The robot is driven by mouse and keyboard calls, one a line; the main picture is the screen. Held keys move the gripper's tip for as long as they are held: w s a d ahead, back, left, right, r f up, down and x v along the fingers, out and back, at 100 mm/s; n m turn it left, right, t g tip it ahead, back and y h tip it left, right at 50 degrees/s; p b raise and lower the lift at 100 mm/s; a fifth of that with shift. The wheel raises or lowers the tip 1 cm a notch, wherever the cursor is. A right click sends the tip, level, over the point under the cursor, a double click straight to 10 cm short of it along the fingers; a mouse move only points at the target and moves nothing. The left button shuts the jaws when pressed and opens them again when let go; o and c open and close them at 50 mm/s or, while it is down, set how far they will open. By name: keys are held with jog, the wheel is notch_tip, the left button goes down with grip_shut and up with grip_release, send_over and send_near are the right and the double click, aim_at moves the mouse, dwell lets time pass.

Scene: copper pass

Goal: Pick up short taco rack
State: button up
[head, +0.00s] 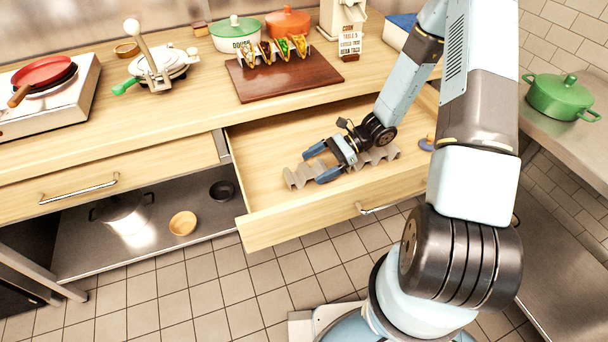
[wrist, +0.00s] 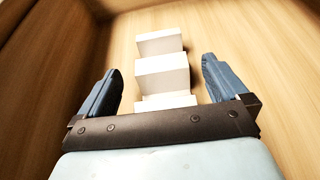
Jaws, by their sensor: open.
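The short taco rack (head: 297,177) is a grey zigzag metal strip lying in the open wooden drawer. My gripper (head: 318,163) is open in the drawer, with its blue fingers reaching left over the rack. In the wrist view the rack (wrist: 162,72) shows as pale stepped folds between the two spread fingertips of my gripper (wrist: 160,80). The fingers stand apart from it on both sides. The near part of the rack is hidden behind the gripper body. I cannot tell how high the fingertips are above the drawer floor.
The drawer (head: 262,232) has raised walls around the gripper. A small blue-grey item (head: 426,145) lies at its right end. On the counter above, a brown board (head: 285,82) holds a rack of filled tacos (head: 284,50). The drawer floor left of the rack is clear.

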aim_at(306, 174)
jog(key=shift+x, duration=1.25)
jog(key=shift+c, duration=0.3)
jog(key=c, duration=1.1)
jog(key=shift+c, duration=0.2)
